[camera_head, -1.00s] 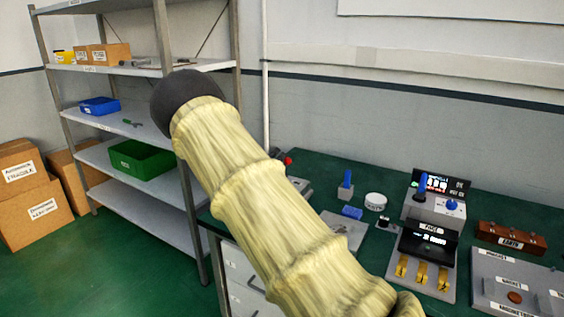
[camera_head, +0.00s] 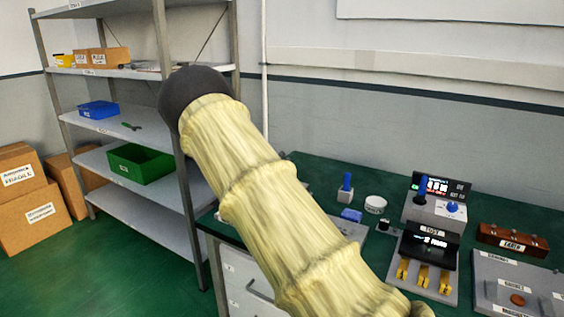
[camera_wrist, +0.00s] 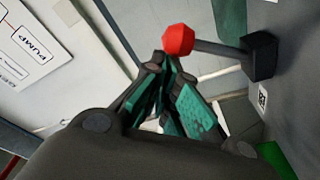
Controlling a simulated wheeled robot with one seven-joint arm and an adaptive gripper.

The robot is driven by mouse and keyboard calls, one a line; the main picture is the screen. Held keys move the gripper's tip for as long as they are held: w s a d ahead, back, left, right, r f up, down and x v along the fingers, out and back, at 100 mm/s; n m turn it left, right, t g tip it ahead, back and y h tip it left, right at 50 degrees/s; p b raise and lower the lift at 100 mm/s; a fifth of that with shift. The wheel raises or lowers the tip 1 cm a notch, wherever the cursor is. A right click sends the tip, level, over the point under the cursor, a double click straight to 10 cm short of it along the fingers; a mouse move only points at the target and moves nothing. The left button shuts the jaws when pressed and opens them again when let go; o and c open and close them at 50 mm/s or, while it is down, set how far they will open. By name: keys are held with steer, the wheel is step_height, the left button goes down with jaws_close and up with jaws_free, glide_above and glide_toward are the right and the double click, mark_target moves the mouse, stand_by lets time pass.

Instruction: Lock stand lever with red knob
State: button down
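The red knob (camera_wrist: 178,40) shows in the wrist view, on the end of a dark lever (camera_wrist: 218,48) that runs right to a black block (camera_wrist: 260,56) on a grey surface. My gripper (camera_wrist: 168,72) has teal finger pads with a gap between them and nothing held. Its fingertips point toward the red knob, which appears just beyond them; I cannot tell whether they touch. In the head view my sleeved arm hides the gripper, the knob and the lever.
In the head view a green table (camera_head: 318,172) carries a blue-handled device (camera_head: 346,187), a white round item (camera_head: 375,204) and control panels (camera_head: 425,258) at right. A metal shelf (camera_head: 130,201) stands left. A panel labelled PUMP (camera_wrist: 30,45) shows in the wrist view.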

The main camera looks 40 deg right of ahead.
steer(key=shift+d, duration=0.1)
steer(key=shift+w+d+r+p, duration=0.1)
steer(key=shift+w+r+p, duration=0.2)
steer(key=shift+r, duration=0.25)
steer(key=s+a+b, duration=0.1)
steer(key=s+a, duration=0.1)
steer(key=a, duration=0.7)
steer(key=shift+s+a+r, duration=0.2)
steer(key=shift+s+r, duration=0.1)
steer(key=shift+r, duration=0.05)
